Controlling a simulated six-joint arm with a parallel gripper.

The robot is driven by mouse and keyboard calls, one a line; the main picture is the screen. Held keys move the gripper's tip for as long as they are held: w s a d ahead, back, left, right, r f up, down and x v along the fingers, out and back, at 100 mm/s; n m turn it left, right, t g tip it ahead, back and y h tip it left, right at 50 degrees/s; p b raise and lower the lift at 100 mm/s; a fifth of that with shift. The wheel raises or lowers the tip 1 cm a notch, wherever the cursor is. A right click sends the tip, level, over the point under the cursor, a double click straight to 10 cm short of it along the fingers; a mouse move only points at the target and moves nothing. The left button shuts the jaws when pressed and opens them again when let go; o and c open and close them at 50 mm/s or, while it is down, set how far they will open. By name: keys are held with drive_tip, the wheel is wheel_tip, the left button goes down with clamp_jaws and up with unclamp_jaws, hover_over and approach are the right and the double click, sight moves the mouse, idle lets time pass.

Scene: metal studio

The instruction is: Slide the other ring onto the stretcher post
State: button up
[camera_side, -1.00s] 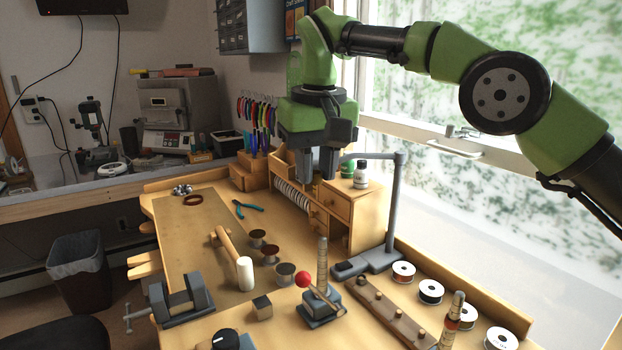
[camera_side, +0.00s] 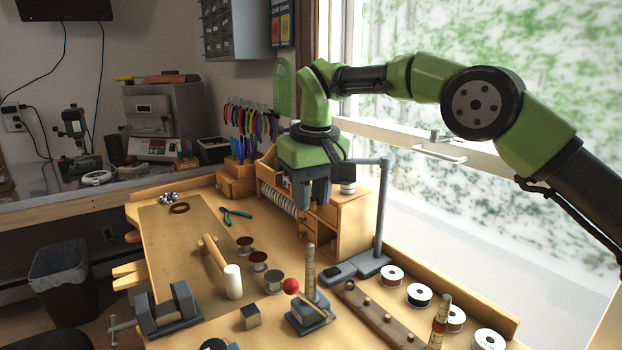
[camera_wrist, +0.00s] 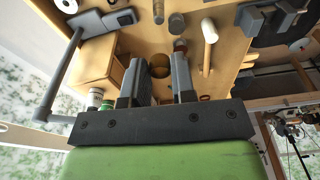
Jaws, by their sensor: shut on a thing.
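The stretcher post (camera_side: 311,264) stands upright, ribbed and tapering, on a dark grey base beside a lever with a red ball. It appears to show at the top of the wrist view (camera_wrist: 158,11). My gripper (camera_side: 311,200) points down above and a little behind the post, apart from it. In the wrist view my gripper (camera_wrist: 160,72) is shut on a small brownish ring (camera_wrist: 160,62) between its fingertips. The ring is mostly hidden by the fingers and cannot be made out in the side view. I cannot see clearly whether a ring is on the post.
A grey lamp stand (camera_side: 384,215) rises right of the post. A wooden drawer unit (camera_side: 350,220) stands behind. A mallet (camera_side: 232,280) and several spools (camera_side: 273,281) lie left. A pegged wooden strip (camera_side: 375,312) and a ring stick (camera_side: 439,322) are front right.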

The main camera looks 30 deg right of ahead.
sight(311, 244)
drive_tip(key=shift+f, duration=2.75)
drive_tip(key=shift+f, duration=0.55)
drive_tip(key=shift+f, duration=0.35)
drive_tip(key=shift+f, duration=0.75)
drive_tip(key=o, duration=1)
